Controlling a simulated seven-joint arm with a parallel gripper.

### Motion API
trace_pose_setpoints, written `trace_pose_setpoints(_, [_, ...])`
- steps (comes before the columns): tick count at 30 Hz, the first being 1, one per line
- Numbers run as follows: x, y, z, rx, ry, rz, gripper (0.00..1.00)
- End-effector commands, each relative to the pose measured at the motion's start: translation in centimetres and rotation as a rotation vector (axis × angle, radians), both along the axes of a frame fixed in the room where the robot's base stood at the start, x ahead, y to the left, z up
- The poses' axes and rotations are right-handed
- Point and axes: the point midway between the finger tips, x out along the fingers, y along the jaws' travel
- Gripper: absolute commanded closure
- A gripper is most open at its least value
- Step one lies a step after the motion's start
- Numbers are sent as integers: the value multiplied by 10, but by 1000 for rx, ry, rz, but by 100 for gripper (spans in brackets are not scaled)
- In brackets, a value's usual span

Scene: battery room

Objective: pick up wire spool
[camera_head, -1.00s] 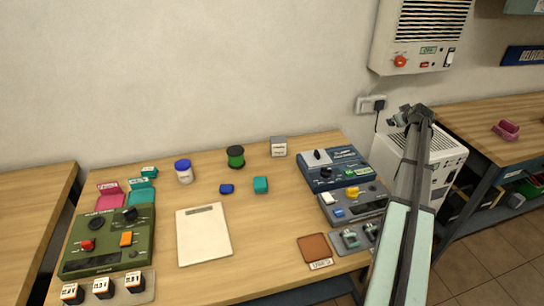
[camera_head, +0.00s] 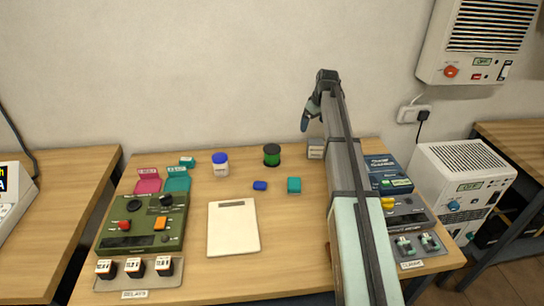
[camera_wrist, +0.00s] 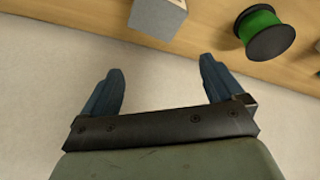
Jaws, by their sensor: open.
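The wire spool (camera_head: 271,155) is green with black end flanges. It stands upright near the back edge of the wooden table, behind the small teal block. In the wrist view the spool (camera_wrist: 264,32) is at the upper right, beyond the fingertips and apart from them. My gripper (camera_wrist: 158,84) is open and empty, with its two blue fingers spread. In the head view my gripper (camera_head: 306,122) hangs above the back of the table, to the right of the spool and higher, and its fingers are only partly visible.
The wall is close behind. A white pad (camera_head: 233,228) lies front centre.

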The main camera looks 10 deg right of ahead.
Motion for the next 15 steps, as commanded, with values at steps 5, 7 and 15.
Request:
trace_pose_setpoints(5, [-10,85,9,-27,129,58,5])
trace_pose_setpoints(7, [-16,111,12,-40,172,73,5])
trace_pose_setpoints(15, [-35,169,22,-80,272,98,5])
